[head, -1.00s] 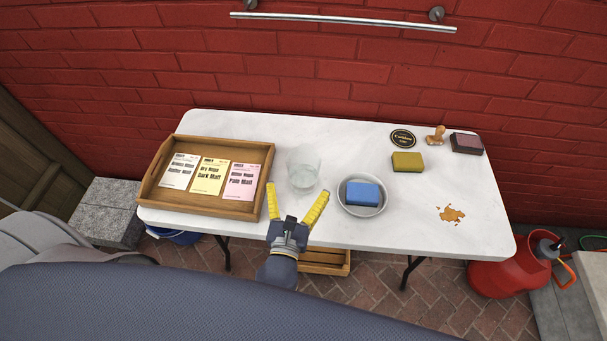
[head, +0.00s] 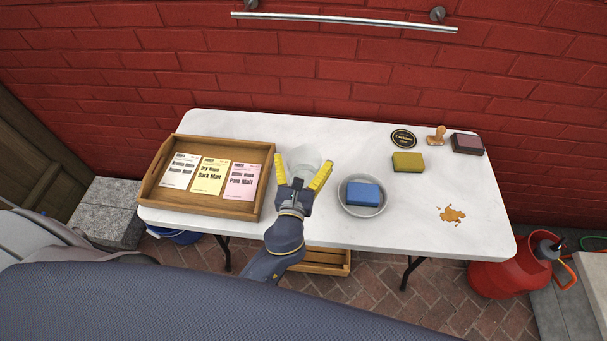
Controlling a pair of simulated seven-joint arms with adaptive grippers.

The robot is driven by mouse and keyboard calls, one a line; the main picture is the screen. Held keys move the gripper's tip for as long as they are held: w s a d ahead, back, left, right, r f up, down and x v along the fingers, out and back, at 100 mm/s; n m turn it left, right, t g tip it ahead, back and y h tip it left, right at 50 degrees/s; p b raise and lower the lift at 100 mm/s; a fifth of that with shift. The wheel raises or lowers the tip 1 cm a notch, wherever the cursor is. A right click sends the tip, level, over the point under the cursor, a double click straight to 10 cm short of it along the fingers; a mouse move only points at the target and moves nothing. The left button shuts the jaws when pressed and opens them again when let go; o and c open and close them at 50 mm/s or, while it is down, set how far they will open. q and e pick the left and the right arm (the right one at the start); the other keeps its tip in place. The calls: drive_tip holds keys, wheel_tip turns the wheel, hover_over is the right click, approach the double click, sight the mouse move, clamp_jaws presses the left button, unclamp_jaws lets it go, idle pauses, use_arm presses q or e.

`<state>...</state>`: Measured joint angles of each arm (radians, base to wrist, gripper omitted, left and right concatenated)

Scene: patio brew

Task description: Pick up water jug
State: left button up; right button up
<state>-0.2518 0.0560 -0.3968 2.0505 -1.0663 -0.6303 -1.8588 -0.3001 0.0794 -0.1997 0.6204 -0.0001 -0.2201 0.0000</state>
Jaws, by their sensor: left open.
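My right gripper is not in view.
A wooden tray (head: 152,188) with three packets is close to the left. A bowl (head: 363,211) with a blue sponge (head: 363,194) is close to the right. A yellow sponge (head: 407,162), stamp (head: 437,136) and brown spill (head: 451,214) lie farther right.

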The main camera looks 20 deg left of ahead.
use_arm(q)
drive_tip(key=shift+w, duration=0.15)
drive_tip(key=shift+c, duration=0.4)
drive_tip(key=c, duration=1.4)
drive_tip(key=shift+o, duration=0.2)
drive_tip(key=shift+r, duration=0.1)
drive_tip(key=shift+r, duration=0.15)
